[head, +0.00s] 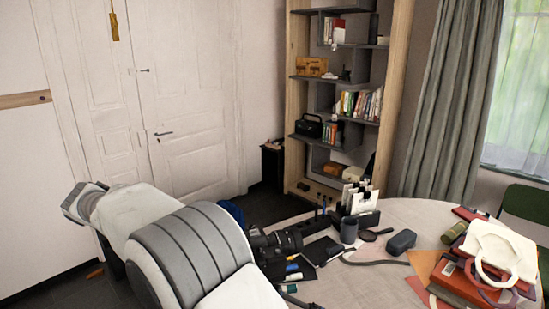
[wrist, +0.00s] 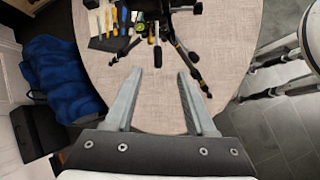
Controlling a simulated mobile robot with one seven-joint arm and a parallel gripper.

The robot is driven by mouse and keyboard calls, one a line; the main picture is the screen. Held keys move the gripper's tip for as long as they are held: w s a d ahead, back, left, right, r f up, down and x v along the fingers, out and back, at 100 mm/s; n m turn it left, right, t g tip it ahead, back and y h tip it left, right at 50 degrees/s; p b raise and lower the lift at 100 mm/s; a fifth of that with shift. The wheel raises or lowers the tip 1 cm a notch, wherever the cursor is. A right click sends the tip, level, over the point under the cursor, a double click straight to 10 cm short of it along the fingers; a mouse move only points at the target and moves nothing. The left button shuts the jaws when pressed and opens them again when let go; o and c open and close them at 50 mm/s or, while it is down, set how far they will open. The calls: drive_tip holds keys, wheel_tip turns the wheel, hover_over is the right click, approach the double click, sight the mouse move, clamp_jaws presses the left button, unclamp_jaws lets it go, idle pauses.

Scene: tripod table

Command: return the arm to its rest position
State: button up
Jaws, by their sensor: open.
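In the wrist view, my gripper (wrist: 160,102) is open, with its two grey fingers apart and nothing between them. It is over the edge of the round table (wrist: 225,60), whose bare top shows between the fingers. In the head view, my white and grey arm fills the lower left and hides the near left part of the table (head: 375,285). My gripper's fingers do not show in the head view.
Near the arm in the head view are a black camera (head: 280,241), a grey mug (head: 349,230) and a dark case (head: 401,242). A white bag (head: 495,250) lies on books at right. A blue cloth item (wrist: 62,80) is left of the table in the wrist view.

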drive_tip(key=s+d+r+m+g+y, duration=0.15)
drive_tip(key=d+r+m, duration=0.4)
drive_tip(key=d, duration=0.75)
drive_tip(key=s+d+r+m+y, duration=0.2)
drive_tip(key=d+r+m, duration=0.4)
drive_tip(key=d, duration=0.6)
drive_tip(key=s+d+f+m+t+y, duration=0.2)
drive_tip(key=s+d+m, duration=0.8)
drive_tip(key=s, duration=0.7)
drive_tip(key=d, duration=0.3)
drive_tip(key=shift+s+d+f+t+y, duration=0.25)
drive_tip(key=shift+d+t+y, duration=0.05)
drive_tip(key=shift+t+y, duration=0.05)
